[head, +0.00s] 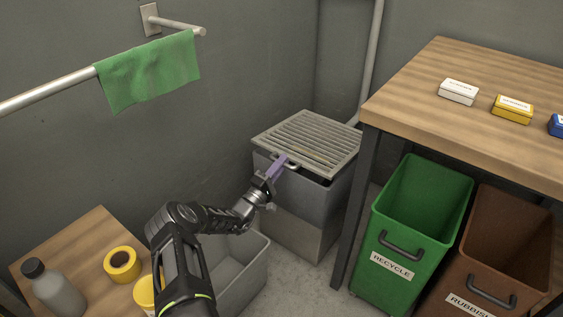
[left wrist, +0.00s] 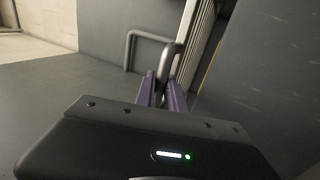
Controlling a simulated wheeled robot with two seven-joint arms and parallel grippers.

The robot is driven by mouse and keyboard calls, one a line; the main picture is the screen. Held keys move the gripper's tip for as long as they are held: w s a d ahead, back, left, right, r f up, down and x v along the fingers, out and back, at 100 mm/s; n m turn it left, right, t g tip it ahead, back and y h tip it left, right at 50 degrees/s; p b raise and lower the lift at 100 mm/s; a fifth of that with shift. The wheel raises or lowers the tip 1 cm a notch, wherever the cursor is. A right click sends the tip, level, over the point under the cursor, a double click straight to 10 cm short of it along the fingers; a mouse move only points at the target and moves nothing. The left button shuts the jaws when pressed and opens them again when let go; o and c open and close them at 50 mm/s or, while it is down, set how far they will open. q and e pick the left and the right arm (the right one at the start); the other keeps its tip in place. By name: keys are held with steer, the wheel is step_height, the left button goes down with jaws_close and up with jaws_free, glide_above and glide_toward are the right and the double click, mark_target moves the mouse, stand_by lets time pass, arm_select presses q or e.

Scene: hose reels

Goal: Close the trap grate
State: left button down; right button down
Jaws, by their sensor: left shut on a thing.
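The trap grate (head: 308,142) is a slatted grey metal lid on top of a grey box-shaped trap (head: 300,207) in the head view. It sits slightly tilted, with a dark gap along its front and right edge above the box. A bar handle (head: 292,166) is on its front edge. My left gripper (head: 280,165), with purple fingers, is shut on this handle. In the left wrist view the handle (left wrist: 150,38) is a bent grey bar running between the purple fingers (left wrist: 163,88). My right gripper is in neither view.
A wooden table (head: 400,95) stands close on the right, with green (head: 420,215) and brown (head: 505,250) bins beneath. A grey open tub (head: 240,270) is below my left arm. A low wooden table (head: 85,245) holds a bottle and yellow tape. A towel (head: 150,72) hangs at upper left.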

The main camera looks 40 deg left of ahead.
arm_select(q)
steer(key=shift+w, duration=0.1)
steer(key=c, duration=1.4)
jaws_free()
steer(key=shift+r, duration=0.1)
steer(key=p+v, duration=0.1)
steer(key=v, duration=0.7)
steer(key=shift+c, duration=0.6)
